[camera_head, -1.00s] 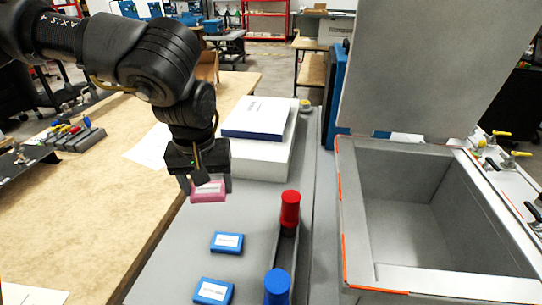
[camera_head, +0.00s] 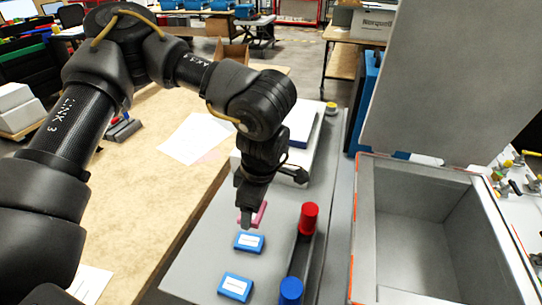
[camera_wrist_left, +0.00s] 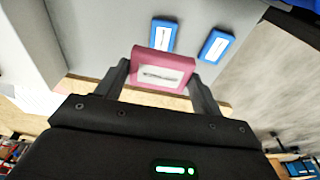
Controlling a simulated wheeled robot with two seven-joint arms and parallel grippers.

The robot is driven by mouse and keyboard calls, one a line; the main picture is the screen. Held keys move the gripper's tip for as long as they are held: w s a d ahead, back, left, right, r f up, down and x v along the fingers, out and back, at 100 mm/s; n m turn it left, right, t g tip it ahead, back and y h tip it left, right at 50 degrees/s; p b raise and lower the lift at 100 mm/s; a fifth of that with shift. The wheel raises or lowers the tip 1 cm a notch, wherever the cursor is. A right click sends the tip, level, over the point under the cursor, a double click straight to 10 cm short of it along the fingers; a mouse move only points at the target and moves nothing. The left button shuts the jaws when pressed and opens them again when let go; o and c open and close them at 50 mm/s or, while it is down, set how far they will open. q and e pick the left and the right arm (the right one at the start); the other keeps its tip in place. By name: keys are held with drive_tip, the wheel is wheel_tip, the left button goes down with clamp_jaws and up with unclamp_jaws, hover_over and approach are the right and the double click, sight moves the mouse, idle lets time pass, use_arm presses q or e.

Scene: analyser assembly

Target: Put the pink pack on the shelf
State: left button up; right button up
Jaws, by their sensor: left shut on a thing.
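My left gripper (camera_head: 250,214) is shut on the pink pack (camera_head: 260,213) and holds it above the grey bench surface. In the left wrist view the pink pack (camera_wrist_left: 161,69), with a white label, sits between the two fingers (camera_wrist_left: 160,82). In the head view the pack is mostly hidden behind the gripper. It is just beyond two blue packs, the nearer-to-it one (camera_head: 249,242) and another (camera_head: 235,287). I cannot make out for certain which surface is the shelf. My right gripper does not show.
A red cylinder (camera_head: 308,219) and a blue cylinder (camera_head: 291,290) stand right of the packs. White boxes with a blue-edged one (camera_head: 299,128) lie behind the gripper. An open grey bin (camera_head: 420,240) with raised lid (camera_head: 430,80) is at right. A wooden table (camera_head: 150,190) lies left.

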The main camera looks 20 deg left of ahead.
use_arm(q)
drive_tip(key=s+d+n+g+h+p, duration=0.1)
drive_tip(key=s+d+n+p, duration=0.1)
drive_tip(key=n, duration=0.7)
drive_tip(key=s+d+n+p, duration=0.2)
drive_tip(key=s+n+p, duration=0.2)
drive_tip(key=n+p, duration=0.3)
drive_tip(key=shift+d+n+g+h, duration=0.25)
drive_tip(key=shift+n+g+h, duration=0.15)
drive_tip(key=shift+n, duration=0.5)
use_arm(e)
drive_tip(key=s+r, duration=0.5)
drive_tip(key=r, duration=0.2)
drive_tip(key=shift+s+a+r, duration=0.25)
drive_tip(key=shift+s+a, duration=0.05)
use_arm(q)
drive_tip(key=shift+f, duration=0.1)
